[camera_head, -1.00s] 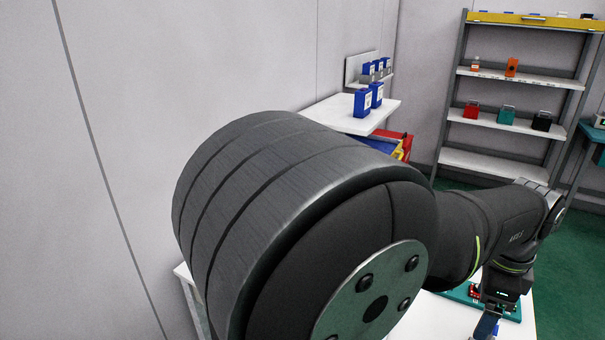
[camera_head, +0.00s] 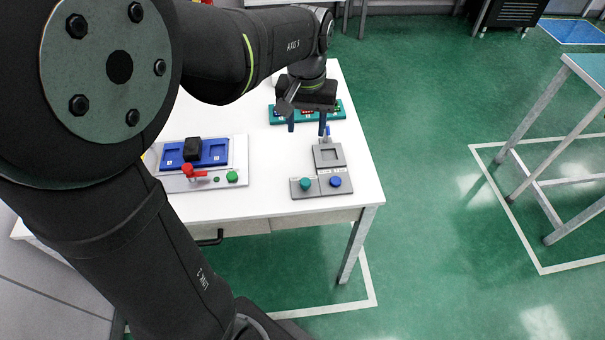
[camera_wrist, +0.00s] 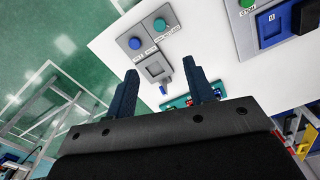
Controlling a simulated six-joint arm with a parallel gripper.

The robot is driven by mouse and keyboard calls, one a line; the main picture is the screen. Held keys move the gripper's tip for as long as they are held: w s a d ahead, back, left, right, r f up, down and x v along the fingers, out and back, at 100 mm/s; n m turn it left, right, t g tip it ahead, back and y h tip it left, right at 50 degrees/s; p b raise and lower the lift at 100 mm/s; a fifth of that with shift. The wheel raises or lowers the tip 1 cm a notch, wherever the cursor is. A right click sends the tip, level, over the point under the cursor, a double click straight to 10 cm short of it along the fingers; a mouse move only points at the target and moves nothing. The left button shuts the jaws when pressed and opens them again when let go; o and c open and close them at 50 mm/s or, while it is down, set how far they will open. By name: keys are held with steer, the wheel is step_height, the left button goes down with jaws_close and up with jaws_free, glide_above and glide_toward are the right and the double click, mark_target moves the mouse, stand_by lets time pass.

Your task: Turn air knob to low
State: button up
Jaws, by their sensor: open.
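A grey control panel on the white table carries a teal knob (camera_head: 305,184) and a blue knob (camera_head: 336,182), with a square-recessed block (camera_head: 328,156) behind. Their labels are too small to read, so I cannot tell which is the air knob or its setting. In the wrist view the blue knob (camera_wrist: 135,43) and teal knob (camera_wrist: 160,24) lie beyond the fingers. My gripper (camera_head: 307,124) is open and empty, pointing down, above the table behind the knobs. In the wrist view its two blue fingers (camera_wrist: 163,76) are spread apart, touching neither knob.
Left on the white table (camera_head: 270,210) is a panel with a blue tray (camera_head: 216,152), a black block (camera_head: 192,149), a red lever (camera_head: 190,172) and a green button (camera_head: 232,176). A teal board (camera_head: 335,109) lies behind my gripper.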

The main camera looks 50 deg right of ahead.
steer(key=f+n, duration=0.1)
steer(key=n, duration=0.8)
glide_toward(306, 182)
step_height(306, 182, down, 8)
steer(key=shift+w+d+f, duration=0.1)
steer(key=shift+w+f, duration=0.1)
steer(key=shift+f, duration=0.05)
steer(key=c, duration=1)
